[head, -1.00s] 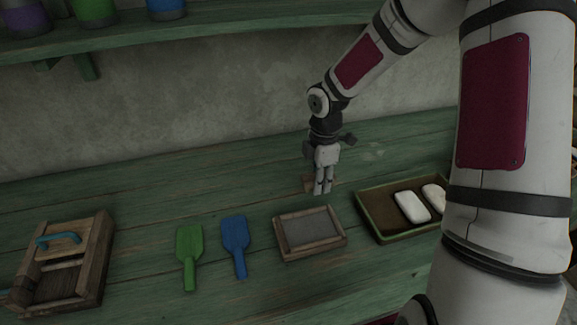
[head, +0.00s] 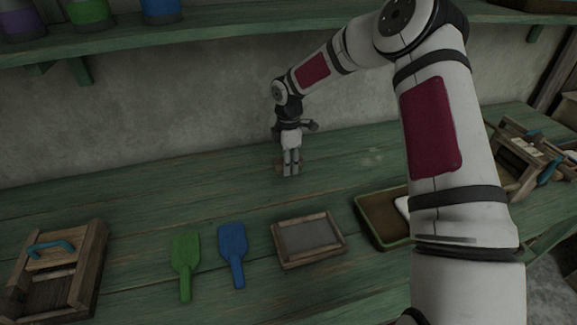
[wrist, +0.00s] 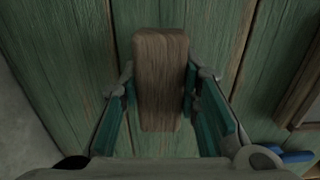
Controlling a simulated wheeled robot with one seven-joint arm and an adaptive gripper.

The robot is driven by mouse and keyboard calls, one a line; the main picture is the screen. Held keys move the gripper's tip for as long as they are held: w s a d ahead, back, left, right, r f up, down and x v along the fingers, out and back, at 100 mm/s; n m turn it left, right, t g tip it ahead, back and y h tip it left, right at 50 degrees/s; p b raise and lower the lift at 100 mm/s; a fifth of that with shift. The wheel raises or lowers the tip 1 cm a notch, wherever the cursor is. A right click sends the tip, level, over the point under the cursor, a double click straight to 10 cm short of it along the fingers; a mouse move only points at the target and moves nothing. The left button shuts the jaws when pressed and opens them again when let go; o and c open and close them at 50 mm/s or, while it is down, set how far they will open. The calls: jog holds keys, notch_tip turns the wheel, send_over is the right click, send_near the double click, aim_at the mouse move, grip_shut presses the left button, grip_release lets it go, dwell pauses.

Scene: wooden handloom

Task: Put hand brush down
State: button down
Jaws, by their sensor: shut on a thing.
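My gripper (head: 291,174) is shut on the hand brush (wrist: 161,80). In the wrist view the brush shows as a brown wooden block between the two fingers, with green bench planks below it. I see its wooden top; any bristles are hidden. In the head view the fingers point down over the back part of the green bench (head: 150,205), and only a sliver of brown shows behind them. I cannot tell whether the brush touches the bench.
In front lie a green scoop (head: 185,262), a blue scoop (head: 234,252) and a wooden framed screen (head: 307,240). A wooden box (head: 92,262) stands at left. A tray (head: 368,221) is partly behind my arm. A shelf (head: 200,38) overhangs the back. The bench around my gripper is clear.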

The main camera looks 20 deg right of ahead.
jog(key=shift+f, duration=0.65)
jog(key=shift+f, duration=0.1)
jog(key=shift+f+b, duration=0.35)
jog(key=shift+f, duration=0.2)
jog(key=c, duration=1.2)
grip_release()
jog(key=shift+r, duration=0.1)
notch_tip(320, 180, up, 8)
jog(key=shift+r+p, duration=0.1)
jog(key=shift+p, duration=0.2)
